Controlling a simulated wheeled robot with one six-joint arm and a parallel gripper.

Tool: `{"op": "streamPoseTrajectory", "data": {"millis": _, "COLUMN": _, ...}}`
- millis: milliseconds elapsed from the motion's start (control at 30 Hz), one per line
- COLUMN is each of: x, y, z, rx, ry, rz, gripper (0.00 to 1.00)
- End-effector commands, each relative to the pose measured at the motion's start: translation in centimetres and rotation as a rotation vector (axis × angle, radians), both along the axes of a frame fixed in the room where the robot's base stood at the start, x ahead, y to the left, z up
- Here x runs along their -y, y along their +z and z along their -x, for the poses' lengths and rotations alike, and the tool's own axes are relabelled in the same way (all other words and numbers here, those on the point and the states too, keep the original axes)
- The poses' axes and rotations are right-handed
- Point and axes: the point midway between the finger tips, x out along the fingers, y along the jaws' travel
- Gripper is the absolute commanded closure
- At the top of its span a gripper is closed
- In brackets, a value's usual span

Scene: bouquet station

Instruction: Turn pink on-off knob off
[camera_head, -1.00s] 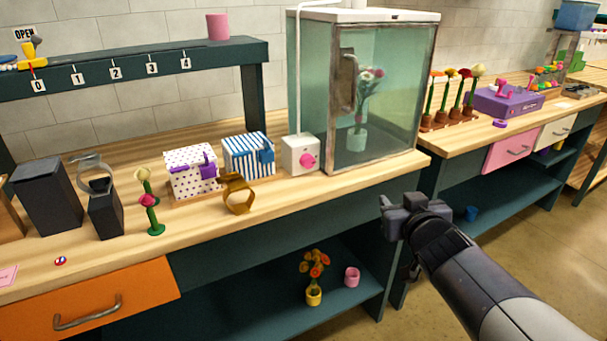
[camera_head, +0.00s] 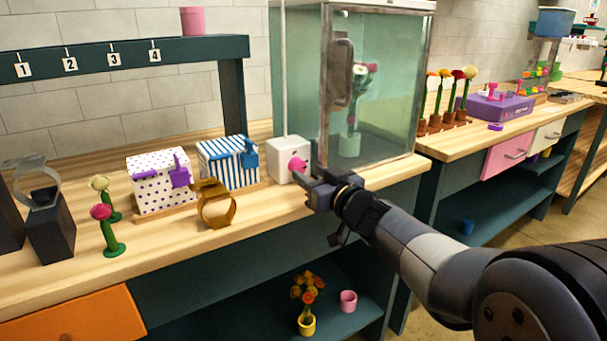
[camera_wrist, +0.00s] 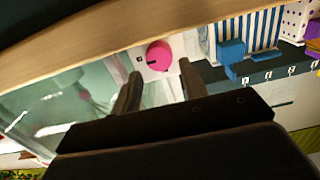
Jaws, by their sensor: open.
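The pink knob (camera_head: 298,166) sits on the front of a small white box (camera_head: 284,151) on the wooden bench, just left of the glass cabinet. In the wrist view the round pink knob (camera_wrist: 159,55) shows a dark mark near its left side. My gripper (camera_head: 309,183) is in front of the knob, close to it and slightly low and right in the head view. In the wrist view my gripper (camera_wrist: 158,80) is open and empty, its two fingers pointing toward the knob, one on each side. I cannot tell whether they touch it.
The glass cabinet (camera_head: 385,105) with a flower vase inside stands right of the white box. A blue-striped box (camera_head: 226,165) and a brown ring-shaped holder (camera_head: 215,206) stand to the left. A dotted box (camera_head: 155,189) is farther left.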

Motion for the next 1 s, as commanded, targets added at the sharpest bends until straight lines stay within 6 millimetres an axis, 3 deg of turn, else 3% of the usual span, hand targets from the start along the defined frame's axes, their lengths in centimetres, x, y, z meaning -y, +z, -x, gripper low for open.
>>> {"op": "streamPoseTrajectory", "data": {"millis": 233, "x": -1.6, "y": -0.1, "z": -2.4, "rx": -0.001, "ry": 0.000, "rz": 0.001, "gripper": 0.59}}
{"op": "streamPoseTrajectory", "data": {"millis": 633, "x": -1.9, "y": 0.0, "z": -2.9, "rx": -0.001, "ry": -0.001, "rz": 0.001, "gripper": 0.59}}
{"op": "streamPoseTrajectory", "data": {"millis": 1000, "x": -1.9, "y": 0.0, "z": -2.9, "rx": -0.001, "ry": -0.001, "rz": 0.001, "gripper": 0.89}}
